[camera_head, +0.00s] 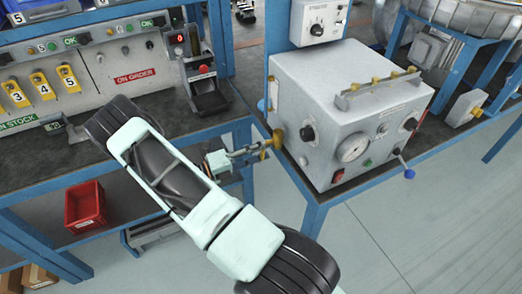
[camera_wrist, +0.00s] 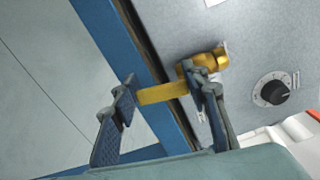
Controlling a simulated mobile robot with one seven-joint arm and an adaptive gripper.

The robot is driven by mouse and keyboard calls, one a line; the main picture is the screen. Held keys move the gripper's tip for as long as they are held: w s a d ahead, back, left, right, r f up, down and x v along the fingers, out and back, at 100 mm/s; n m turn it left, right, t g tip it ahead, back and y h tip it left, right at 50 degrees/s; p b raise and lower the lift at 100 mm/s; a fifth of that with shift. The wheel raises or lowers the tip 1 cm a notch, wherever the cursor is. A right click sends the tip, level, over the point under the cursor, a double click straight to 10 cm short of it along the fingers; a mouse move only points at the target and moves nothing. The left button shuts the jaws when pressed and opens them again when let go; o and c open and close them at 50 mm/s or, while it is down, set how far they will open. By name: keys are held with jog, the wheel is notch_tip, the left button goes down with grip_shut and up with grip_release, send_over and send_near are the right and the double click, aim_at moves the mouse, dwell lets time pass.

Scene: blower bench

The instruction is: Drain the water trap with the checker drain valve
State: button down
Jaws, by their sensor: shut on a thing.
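The checker is a light grey box (camera_head: 345,105) on the bench at the right of the head view, with a round gauge (camera_head: 353,147) on its front. Its drain valve (camera_head: 278,139) sticks out low on its left side. In the wrist view the valve has a brass body (camera_wrist: 207,60) and a flat yellow lever (camera_wrist: 162,93). My gripper (camera_head: 263,150) is at the valve, left of the box. In the wrist view my gripper (camera_wrist: 161,86) is shut on the lever, one finger at each end. The water trap cannot be made out.
A black knob (camera_wrist: 272,90) sits on the box right of the valve. A blue-tipped lever (camera_head: 408,173) juts from the box front. A red bin (camera_head: 86,205) stands on the lower shelf at left.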

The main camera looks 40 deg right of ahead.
jog(key=c, duration=1.1)
grip_release()
jog(key=v, duration=1.2)
